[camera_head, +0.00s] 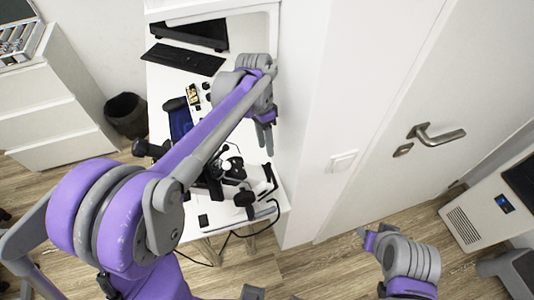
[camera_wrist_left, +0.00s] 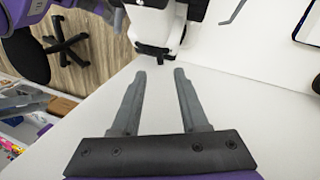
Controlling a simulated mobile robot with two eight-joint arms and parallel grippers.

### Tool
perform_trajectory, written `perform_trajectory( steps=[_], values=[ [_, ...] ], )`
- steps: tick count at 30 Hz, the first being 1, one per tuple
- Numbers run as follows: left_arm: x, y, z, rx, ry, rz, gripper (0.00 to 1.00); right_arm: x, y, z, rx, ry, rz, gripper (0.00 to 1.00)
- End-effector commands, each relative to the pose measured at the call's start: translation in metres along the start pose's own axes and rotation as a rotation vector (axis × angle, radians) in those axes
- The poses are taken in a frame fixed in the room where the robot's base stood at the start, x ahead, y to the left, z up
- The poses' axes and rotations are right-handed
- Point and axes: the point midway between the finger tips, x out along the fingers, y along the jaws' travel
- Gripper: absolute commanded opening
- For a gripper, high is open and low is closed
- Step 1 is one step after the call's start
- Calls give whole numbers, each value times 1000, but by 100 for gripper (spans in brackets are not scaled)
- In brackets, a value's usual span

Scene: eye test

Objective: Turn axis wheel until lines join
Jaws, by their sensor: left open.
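A black-and-white optical instrument (camera_head: 228,168) stands on the front half of a white table (camera_head: 190,82), partly hidden behind my left arm. I cannot make out its axis wheel or any lines. My left gripper (camera_head: 265,140) is over the right side of the table, beyond the instrument, with its fingers pointing down. In the left wrist view my left gripper (camera_wrist_left: 160,72) is open with nothing between its fingers. Black and white instrument parts (camera_wrist_left: 155,28) show just past the fingertips. My right gripper (camera_head: 364,237) is low at the right, away from the table; its fingers are too small to judge.
A monitor (camera_head: 192,34) and black keyboard (camera_head: 183,59) lie at the table's far end. Small items (camera_head: 193,96) sit mid-table. A wall and a door (camera_head: 395,110) border the right. A bin (camera_head: 126,113) and drawers (camera_head: 55,110) stand left. A cable (camera_head: 240,236) hangs at the front.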

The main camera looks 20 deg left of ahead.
Motion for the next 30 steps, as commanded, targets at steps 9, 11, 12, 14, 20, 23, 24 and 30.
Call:
perform_trajectory(
  steps=[9,11,12,14,20,23,24,30],
  values=[
    [-45,0,0,-2,0,0,44,-2,0,-3,0,3,0,50],
    [-47,0,0,-2,0,0,44,-2,0,-3,0,3,0,50],
    [-48,0,0,-2,0,0,44,-2,0,-3,0,3,0,50],
    [-48,0,0,-2,0,0,44,-2,0,-3,0,3,0,50],
    [-48,0,0,-1,0,0,44,-2,0,-3,0,3,0,50],
    [-48,0,0,-1,0,0,44,-2,0,-3,0,2,0,50],
    [-48,0,0,-1,0,0,44,-2,0,-3,0,2,0,50],
    [-48,0,0,-1,0,0,44,-2,0,-3,0,3,0,50]
  ],
)
